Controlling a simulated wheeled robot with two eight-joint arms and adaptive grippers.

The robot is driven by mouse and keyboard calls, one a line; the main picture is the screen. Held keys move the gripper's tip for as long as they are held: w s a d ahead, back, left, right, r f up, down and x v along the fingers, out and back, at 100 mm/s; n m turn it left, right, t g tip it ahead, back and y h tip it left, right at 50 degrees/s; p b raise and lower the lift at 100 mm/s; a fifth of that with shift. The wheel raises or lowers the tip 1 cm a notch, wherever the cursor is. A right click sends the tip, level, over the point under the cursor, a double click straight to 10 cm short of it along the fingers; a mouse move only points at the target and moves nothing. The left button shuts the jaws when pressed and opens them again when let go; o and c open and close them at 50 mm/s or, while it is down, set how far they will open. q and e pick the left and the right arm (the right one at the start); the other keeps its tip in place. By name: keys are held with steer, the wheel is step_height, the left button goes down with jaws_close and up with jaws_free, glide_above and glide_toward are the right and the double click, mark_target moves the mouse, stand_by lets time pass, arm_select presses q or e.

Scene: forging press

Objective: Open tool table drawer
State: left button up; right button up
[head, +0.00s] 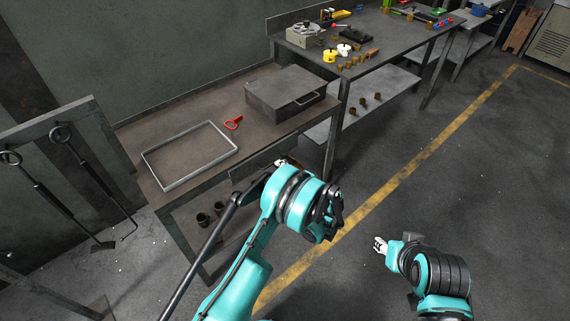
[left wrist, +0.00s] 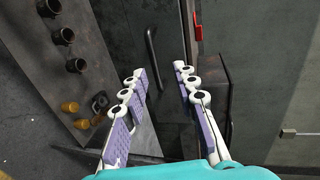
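The tool table (head: 222,110) stands in the left half of the head view. Its drawer (head: 250,165) is under the top on the front side, partly hidden by my left arm, and looks shut. The left wrist view shows the dark drawer front (left wrist: 172,25) with a bar handle (left wrist: 152,48). My left gripper (left wrist: 160,72) is open and empty, its fingers pointing at the drawer front around the handle's lower end; contact cannot be told. In the head view the left gripper (head: 284,162) is mostly hidden by its wrist. My right gripper (head: 380,245) is over the floor, away from the table.
A metal frame tray (head: 152,172), a red tool (head: 233,122) and a grey box (head: 285,88) lie on the tabletop. Dark cups (head: 203,219) stand on the lower shelf. A second workbench (head: 400,45) stands behind. The floor right of the yellow line is clear.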

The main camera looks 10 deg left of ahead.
mark_target(273, 163)
arm_select(q)
steer(key=x, duration=0.2)
steer(key=b+x, duration=0.1)
steer(key=x, duration=0.2)
steer(key=f+b+x, duration=0.1)
steer(key=x, duration=0.1)
steer(key=shift+w+d, duration=0.2)
steer(key=shift+w, duration=0.05)
jaws_close()
